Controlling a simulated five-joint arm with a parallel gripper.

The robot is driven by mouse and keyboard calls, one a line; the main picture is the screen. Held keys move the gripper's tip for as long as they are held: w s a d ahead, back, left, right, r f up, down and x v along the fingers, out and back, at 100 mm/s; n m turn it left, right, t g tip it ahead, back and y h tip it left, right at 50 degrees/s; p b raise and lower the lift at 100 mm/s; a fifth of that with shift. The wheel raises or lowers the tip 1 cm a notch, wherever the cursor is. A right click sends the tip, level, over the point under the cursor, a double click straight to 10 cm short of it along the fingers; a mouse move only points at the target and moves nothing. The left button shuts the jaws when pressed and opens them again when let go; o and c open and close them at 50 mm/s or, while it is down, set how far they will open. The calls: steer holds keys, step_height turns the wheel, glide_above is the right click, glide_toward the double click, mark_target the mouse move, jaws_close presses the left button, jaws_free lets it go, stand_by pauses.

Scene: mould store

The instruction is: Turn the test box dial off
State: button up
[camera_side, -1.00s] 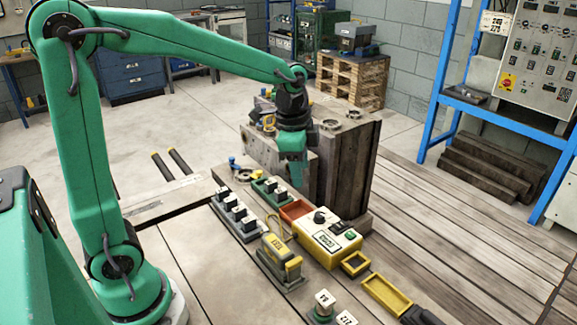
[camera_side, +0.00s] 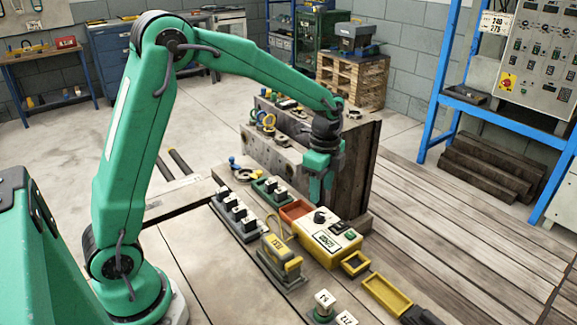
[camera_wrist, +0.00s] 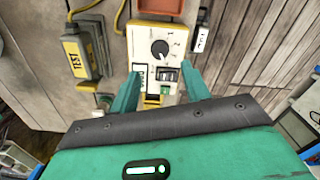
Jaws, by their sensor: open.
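The test box (camera_side: 338,252) is yellow with a pale top panel and stands on the bench; it also shows in the wrist view (camera_wrist: 136,45). Its round black dial (camera_side: 320,216) sits near one end of the panel. In the wrist view the dial (camera_wrist: 159,48) has a light pointer mark and small figures beside it; I cannot read its setting for sure. My gripper (camera_side: 321,199) is open and empty above the box's dial end, apart from the dial. In the wrist view my gripper's fingers (camera_wrist: 160,88) are spread, with the dial beyond the tips.
A red tray (camera_side: 294,210) adjoins the box's far end. A yellow TEST unit (camera_side: 280,256) stands left of it, with a cable near. Large mould blocks (camera_side: 351,165) rise behind. Yellow trays (camera_side: 387,295) lie at right.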

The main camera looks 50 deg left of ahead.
mark_target(320, 214)
steer(key=shift+f, duration=3.65)
steer(key=c, duration=1)
